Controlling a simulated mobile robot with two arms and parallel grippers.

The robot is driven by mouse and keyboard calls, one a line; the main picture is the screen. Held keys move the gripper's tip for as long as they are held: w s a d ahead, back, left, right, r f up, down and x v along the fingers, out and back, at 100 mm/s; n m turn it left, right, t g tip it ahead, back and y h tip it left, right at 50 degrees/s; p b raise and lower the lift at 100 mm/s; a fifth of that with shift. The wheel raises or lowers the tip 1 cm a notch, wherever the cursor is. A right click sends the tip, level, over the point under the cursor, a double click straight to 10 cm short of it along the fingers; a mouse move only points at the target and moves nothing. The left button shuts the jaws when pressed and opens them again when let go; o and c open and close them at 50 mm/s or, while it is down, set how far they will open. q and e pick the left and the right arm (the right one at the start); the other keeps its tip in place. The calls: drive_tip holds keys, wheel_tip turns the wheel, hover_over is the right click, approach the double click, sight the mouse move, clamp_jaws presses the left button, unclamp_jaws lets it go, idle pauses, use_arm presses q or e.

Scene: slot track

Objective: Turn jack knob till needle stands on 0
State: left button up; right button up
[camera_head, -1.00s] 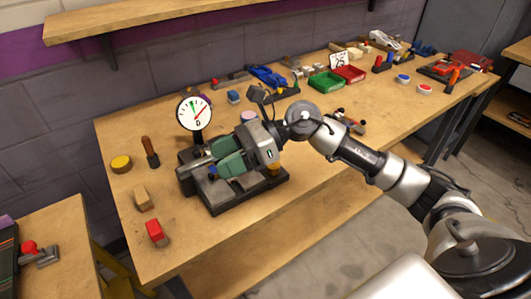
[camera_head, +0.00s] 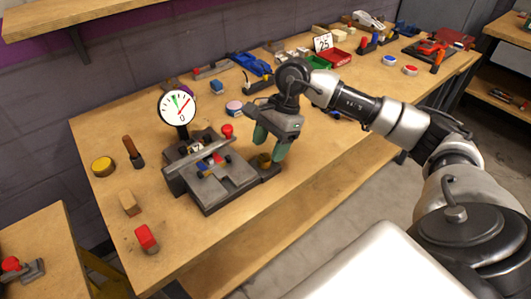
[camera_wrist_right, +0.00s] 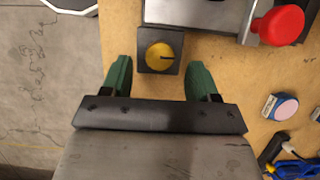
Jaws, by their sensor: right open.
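The round gauge (camera_head: 179,108) stands upright behind the fixture (camera_head: 215,172), with a white face and a 0 near its bottom. A red line points to the upper right and a green mark lies near the top; I cannot read the needle exactly. The brass jack knob (camera_head: 264,162) is at the fixture's right end. In the right wrist view the knob (camera_wrist_right: 160,56) is round and yellow with a dark line, on a dark square block. My right gripper (camera_head: 271,147) points down over it, green fingers open on either side, apart from it. My left gripper is not in view.
A red ball knob (camera_head: 227,131) rises from the fixture close to my right gripper. A yellow puck (camera_head: 103,166), a dark-handled tool (camera_head: 133,152), a wood block (camera_head: 129,203) and a red block (camera_head: 146,239) lie left. The bench front is clear.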

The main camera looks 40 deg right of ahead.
sight(265, 157)
drive_tip(key=shift+x, duration=1.5)
drive_tip(key=shift+c, duration=0.2)
drive_tip(key=c, duration=0.9)
